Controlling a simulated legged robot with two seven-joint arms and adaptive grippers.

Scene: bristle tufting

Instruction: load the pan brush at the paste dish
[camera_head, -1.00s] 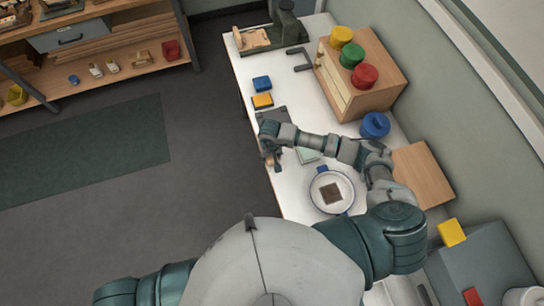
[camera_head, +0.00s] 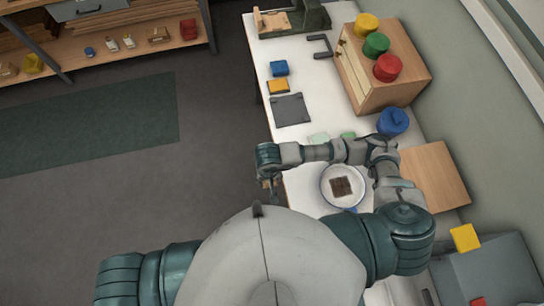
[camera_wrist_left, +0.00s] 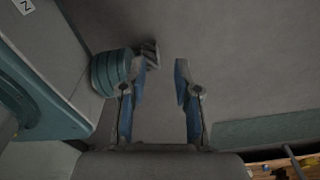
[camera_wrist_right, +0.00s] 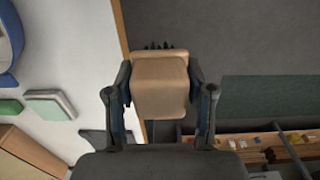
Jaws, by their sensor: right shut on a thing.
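A brush with a tan wooden block (camera_wrist_right: 160,85) is held in my right gripper (camera_wrist_right: 160,95); dark bristle tips show just past the block's far edge. In the head view, my right gripper (camera_head: 270,186) is at the table's left edge, its lower part small and unclear. A round white pan (camera_head: 328,197) with a blue handle stands on the table to the right, with a dark brown square patch (camera_head: 342,187) in it. A pale green flat piece (camera_head: 318,139) and a green one (camera_head: 348,135) lie behind my right forearm; I cannot tell which item is the paste dish. My left gripper (camera_wrist_left: 158,80) is open and empty.
A dark grey plate (camera_head: 290,109), a yellow-topped block (camera_head: 278,87) and a blue block (camera_head: 279,68) lie farther back. A blue lidded pot (camera_head: 392,122) stands by a wooden box (camera_head: 385,85) bearing coloured round pieces. A wooden board (camera_head: 434,177) lies at right.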

